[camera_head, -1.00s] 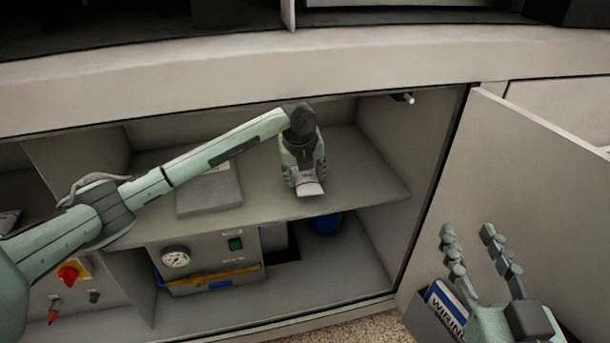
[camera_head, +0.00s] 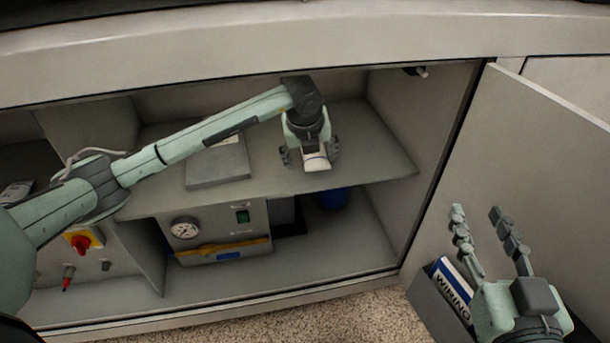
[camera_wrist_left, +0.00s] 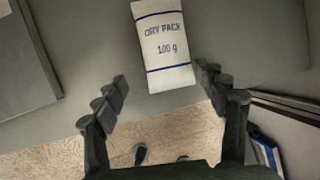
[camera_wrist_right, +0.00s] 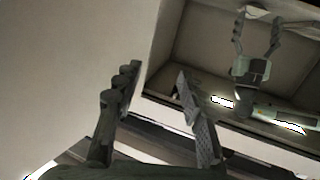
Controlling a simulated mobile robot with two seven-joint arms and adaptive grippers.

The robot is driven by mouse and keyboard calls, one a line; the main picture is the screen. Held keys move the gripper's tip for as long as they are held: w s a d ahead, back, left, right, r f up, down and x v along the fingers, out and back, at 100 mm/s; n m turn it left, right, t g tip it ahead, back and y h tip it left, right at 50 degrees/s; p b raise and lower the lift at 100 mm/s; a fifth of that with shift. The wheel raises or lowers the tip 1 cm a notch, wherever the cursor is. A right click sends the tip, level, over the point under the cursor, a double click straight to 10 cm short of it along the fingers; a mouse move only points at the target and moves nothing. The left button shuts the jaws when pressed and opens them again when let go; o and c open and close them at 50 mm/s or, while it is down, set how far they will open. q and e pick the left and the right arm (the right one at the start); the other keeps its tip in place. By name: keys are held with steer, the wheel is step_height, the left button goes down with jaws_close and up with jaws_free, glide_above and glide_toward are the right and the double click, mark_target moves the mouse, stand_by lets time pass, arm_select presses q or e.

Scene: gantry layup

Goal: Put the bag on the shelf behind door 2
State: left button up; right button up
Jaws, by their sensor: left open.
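The bag (camera_head: 316,158) is a small white packet on the upper shelf (camera_head: 365,165) of the open cabinet, near its front edge. In the left wrist view the bag (camera_wrist_left: 162,48) reads "DRY PACK 100 g". My left gripper (camera_head: 310,160) is open, its fingers spread on either side of the bag with gaps; in the left wrist view the bag lies just beyond the fingertips. My right gripper (camera_head: 476,212) is open and empty in front of the open door (camera_head: 540,160) at the right. No door number shows.
A flat grey box (camera_head: 218,165) lies on the shelf left of the bag. Below stand a gauge unit (camera_head: 215,235) and a blue container (camera_head: 333,197). A binder labelled "WIRING" (camera_head: 452,285) sits in a door pocket. The shelf right of the bag is clear.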

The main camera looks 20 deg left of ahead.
arm_select(q)
steer(key=s+d, duration=0.1)
steer(key=s, duration=0.7)
steer(key=shift+s+d, duration=0.15)
steer(key=shift+d, duration=0.1)
